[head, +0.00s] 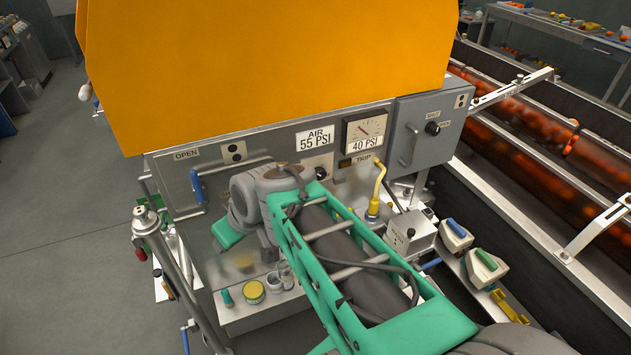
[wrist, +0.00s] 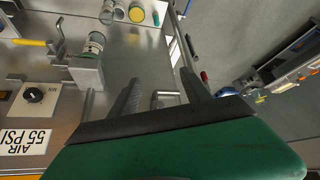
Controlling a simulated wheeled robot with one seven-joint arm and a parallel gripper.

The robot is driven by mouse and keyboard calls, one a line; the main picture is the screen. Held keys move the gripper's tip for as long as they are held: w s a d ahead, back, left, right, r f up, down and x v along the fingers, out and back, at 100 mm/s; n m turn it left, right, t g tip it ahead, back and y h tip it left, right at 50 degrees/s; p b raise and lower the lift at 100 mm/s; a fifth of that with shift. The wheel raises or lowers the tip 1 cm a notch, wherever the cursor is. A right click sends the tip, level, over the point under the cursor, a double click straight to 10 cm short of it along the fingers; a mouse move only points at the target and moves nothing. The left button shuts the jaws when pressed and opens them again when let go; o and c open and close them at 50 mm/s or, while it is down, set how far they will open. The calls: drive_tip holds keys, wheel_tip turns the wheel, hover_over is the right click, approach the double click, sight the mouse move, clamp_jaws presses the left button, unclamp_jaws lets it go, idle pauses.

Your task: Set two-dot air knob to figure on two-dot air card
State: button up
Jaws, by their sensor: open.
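The air card (head: 315,138), a white plate reading "AIR 55 PSI", is on the grey front panel. A two-dot plate (head: 233,152) is further left on that panel. In the wrist view the card (wrist: 25,141) appears upside down, with the knob (wrist: 35,96) on its pale plate above it; its pointer direction is too small to read. My gripper (wrist: 158,85) is open and empty, well to the right of the knob there and apart from it.
A dial gauge (head: 365,128) marked "40 PSI" is right of the card. A yellow bent handle (head: 379,184) juts out below it. A blue lever (head: 197,186) is at left. A grey box (head: 430,128) with another two-dot plate is at right. Cans (head: 254,292) stand on the lower shelf.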

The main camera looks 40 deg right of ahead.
drive_tip(key=w+d+f+t+b, duration=0.2)
drive_tip(key=d+f, duration=0.1)
drive_tip(key=d, duration=0.2)
drive_tip(key=w+d+f+t+b, duration=0.2)
drive_tip(key=w+d+f+b, duration=0.1)
drive_tip(key=d, duration=0.3)
drive_tip(key=w+d+f+t+b, duration=0.2)
drive_tip(key=d+f+b, duration=0.1)
drive_tip(key=d+f, duration=0.1)
drive_tip(key=shift+w+d+t, duration=0.35)
drive_tip(key=shift+d+t, duration=0.05)
drive_tip(key=shift+d, duration=0.35)
drive_tip(key=s+d+t+h+b, duration=0.1)
drive_tip(key=d+t+h+b, duration=0.1)
drive_tip(key=d, duration=0.4)
drive_tip(key=m+t+h+b, duration=0.2)
drive_tip(key=m+h, duration=0.1)
drive_tip(key=h, duration=0.1)
approach(321, 175)
drive_tip(key=p+x, duration=0.2)
drive_tip(key=x, duration=0.6)
drive_tip(key=shift+w+d, duration=0.15)
drive_tip(key=shift+w, duration=0.15)
